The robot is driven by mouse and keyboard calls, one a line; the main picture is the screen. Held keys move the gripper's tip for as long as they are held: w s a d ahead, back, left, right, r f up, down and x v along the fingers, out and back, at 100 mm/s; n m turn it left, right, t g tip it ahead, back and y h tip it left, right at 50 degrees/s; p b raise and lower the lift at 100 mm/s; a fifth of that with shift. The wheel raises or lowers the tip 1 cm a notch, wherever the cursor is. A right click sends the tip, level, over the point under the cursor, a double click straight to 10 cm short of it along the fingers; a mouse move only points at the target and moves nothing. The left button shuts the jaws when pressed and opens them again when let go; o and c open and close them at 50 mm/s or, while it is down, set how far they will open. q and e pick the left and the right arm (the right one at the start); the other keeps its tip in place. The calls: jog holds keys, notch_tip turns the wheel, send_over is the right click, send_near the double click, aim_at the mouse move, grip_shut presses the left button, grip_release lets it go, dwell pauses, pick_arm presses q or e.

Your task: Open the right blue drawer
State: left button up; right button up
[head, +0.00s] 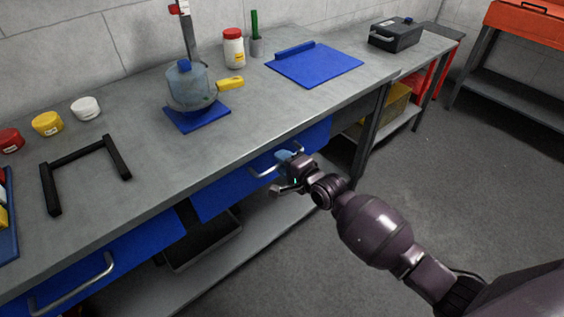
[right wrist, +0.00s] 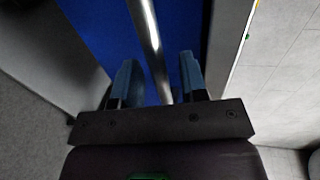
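The right blue drawer (head: 220,192) sits under the workbench top, its front looking flush with the bench edge. Its metal handle (head: 262,173) is partly hidden by my right gripper (head: 284,173). In the right wrist view, the blue drawer front (right wrist: 98,32) lies ahead and the handle bar (right wrist: 150,38) runs between the two fingers of my right gripper (right wrist: 158,78). The fingers are apart, with a gap visible on each side of the bar. My left gripper is in neither view.
A left blue drawer (head: 130,250) with its own handle (head: 75,287) is at lower left. On the grey bench top (head: 255,122) are a black U-shaped frame (head: 85,155), a flask-like vessel (head: 188,87) and a blue board (head: 318,64). The floor (head: 440,160) right of the bench is clear.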

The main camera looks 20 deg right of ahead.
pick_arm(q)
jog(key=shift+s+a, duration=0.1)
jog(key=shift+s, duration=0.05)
pick_arm(e)
jog(key=shift+w+a, duration=0.1)
jog(key=shift+w, duration=0.15)
jog(key=shift+c, duration=0.4)
grip_shut()
jog(key=shift+s, duration=0.15)
